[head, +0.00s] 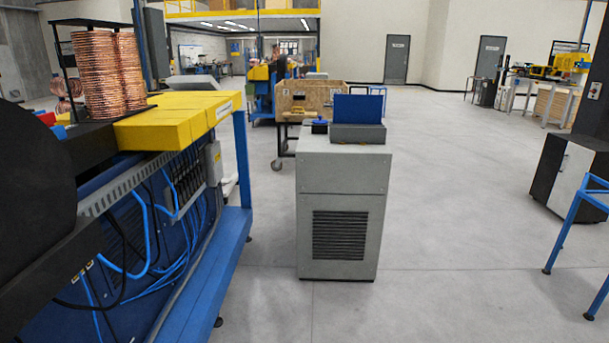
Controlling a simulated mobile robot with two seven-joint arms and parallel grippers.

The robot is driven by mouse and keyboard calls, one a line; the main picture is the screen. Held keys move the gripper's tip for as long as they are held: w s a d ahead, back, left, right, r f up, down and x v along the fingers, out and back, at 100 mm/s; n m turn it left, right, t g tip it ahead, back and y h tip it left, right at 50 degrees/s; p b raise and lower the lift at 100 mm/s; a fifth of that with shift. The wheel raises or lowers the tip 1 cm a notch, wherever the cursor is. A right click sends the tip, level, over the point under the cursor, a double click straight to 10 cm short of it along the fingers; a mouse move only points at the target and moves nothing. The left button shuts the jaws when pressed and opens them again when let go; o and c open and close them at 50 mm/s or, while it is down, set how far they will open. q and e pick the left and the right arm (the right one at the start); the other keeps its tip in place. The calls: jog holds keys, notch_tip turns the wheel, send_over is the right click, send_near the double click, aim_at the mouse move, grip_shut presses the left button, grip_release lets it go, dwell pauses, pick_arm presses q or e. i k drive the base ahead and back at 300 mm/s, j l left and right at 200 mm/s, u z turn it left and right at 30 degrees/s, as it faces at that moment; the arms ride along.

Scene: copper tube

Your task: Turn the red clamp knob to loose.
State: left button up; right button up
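I cannot make out the red clamp knob for certain. A small red patch (60,132) shows at the left, beside the yellow covers, partly hidden behind a large dark round shape; I cannot tell if it is the knob. Coils of copper tube (100,75) stand on top of the blue machine (235,235) at the left. Neither of my grippers shows in the head view.
Yellow covers (165,128) top the machine, with blue hoses along its side. A grey cabinet (345,190) stands ahead, carrying a grey box with a blue panel (358,108). Open floor (460,230) lies to its right. A blue frame (565,235) stands at the right edge.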

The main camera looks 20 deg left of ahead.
aim_at(48, 118)
jog(key=i+u, duration=0.15)
jog(key=u, duration=0.3)
jog(key=i+l+u, duration=0.1)
jog(key=u, duration=0.3)
jog(key=i+l+u, duration=0.15)
jog(key=u, duration=0.3)
jog(key=i+l+u, duration=0.25)
jog(key=u, duration=0.25)
jog(key=i+l+u, duration=0.25)
jog(key=u, duration=0.25)
jog(key=i+l+u, duration=0.15)
jog(key=l+u, duration=0.2)
jog(key=i+l+u, duration=0.1)
jog(key=l+u, duration=0.2)
jog(key=l, duration=0.15)
